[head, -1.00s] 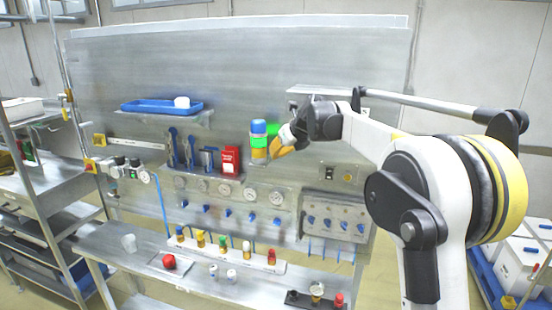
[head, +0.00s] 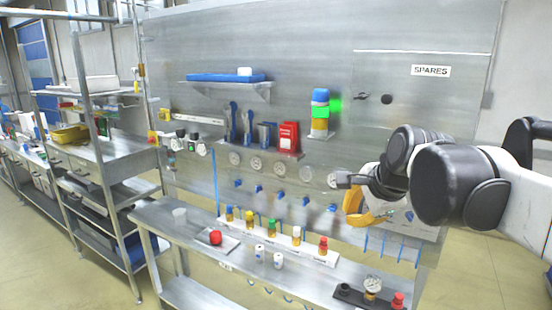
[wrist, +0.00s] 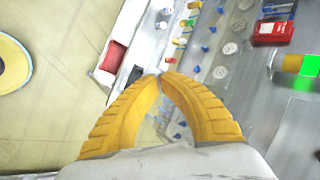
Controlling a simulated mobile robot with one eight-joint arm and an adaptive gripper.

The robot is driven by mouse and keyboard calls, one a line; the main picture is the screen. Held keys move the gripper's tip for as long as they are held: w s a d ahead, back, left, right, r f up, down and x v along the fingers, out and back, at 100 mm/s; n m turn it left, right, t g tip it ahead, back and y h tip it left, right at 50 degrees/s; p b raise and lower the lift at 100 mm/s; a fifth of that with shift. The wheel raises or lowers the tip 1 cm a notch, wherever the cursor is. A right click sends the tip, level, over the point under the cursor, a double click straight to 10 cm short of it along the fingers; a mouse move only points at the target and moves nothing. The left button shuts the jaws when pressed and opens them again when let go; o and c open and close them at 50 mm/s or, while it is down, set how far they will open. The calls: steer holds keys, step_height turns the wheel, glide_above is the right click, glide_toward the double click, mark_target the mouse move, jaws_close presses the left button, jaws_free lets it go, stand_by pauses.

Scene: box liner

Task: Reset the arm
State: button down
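My gripper (head: 352,212), with yellow fingers, is in front of the panel's right part in the head view, below and to the right of the small shelf. In the wrist view, the fingertips (wrist: 160,76) meet, with nothing visible between them. The blue-capped, amber bottle with a green band (head: 320,112) stands upright on its small shelf, apart from my gripper. It also shows at the right edge of the wrist view (wrist: 290,63). My dark wrist and pale arm reach in from the right.
Valves and gauges line the panel behind my gripper. A red box (head: 288,136) sits left of the bottle. Open floor (head: 480,270) lies at the right.

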steer(key=s+d+f+n+b, duration=0.1)
steer(key=s+f+n+b, duration=0.5)
steer(key=s+f, duration=0.4)
steer(key=s+d+f+n+h+b, duration=0.1)
steer(key=s+f+n+b, duration=0.6)
steer(key=f, duration=1.3)
steer(key=s+n, duration=0.2)
steer(key=shift+s+h, duration=0.3)
steer(key=shift+s, duration=0.05)
